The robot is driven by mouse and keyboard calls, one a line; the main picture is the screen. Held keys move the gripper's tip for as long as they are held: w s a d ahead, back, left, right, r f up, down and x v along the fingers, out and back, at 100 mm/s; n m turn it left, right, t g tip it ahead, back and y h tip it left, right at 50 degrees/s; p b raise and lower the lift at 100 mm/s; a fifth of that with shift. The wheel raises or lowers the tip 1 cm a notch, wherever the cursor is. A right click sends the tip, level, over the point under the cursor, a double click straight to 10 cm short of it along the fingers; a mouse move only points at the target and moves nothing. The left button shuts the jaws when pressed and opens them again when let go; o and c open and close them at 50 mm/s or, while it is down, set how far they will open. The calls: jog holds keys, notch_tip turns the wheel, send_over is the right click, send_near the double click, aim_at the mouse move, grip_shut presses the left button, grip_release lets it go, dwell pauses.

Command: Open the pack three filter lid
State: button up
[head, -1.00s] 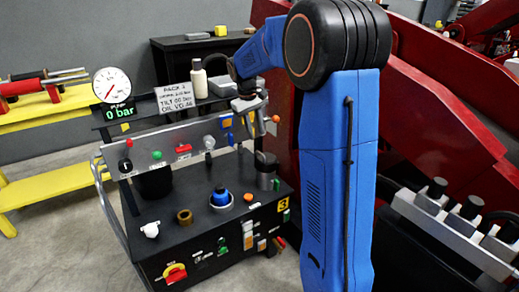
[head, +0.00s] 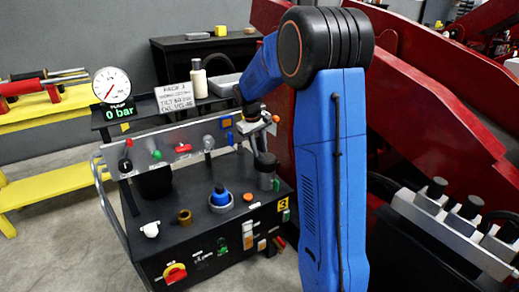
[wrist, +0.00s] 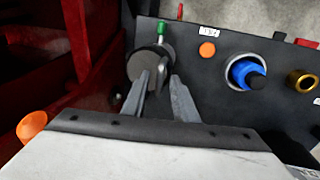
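The pack three filter is a grey cylinder with a dark round lid (head: 265,158) at the right rear corner of the black power pack (head: 217,237), which carries a yellow 3 label. In the wrist view the lid (wrist: 147,62) shows just beyond and left of my fingertips. My gripper (wrist: 162,78) is open, with a gap between its two fingers and nothing visibly held. In the head view my gripper (head: 257,145) points down above the filter, close to the lid. Whether a finger touches the lid, I cannot tell.
A blue knob (head: 220,197), a brass ring (head: 184,216) and a white fitting (head: 150,229) stand on the pack top. A gauge (head: 112,86) reads 0 bar. A valve panel (head: 180,146) stands behind, and a red frame (head: 440,110) at right.

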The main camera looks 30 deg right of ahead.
aim_at(269, 157)
grip_shut()
jog(key=shift+d, duration=0.1)
jog(key=d+r, duration=0.2)
jog(key=d, duration=0.3)
jog(key=shift+r, duration=0.4)
jog(key=shift+o, duration=0.9)
grip_release()
jog(key=shift+f, duration=0.1)
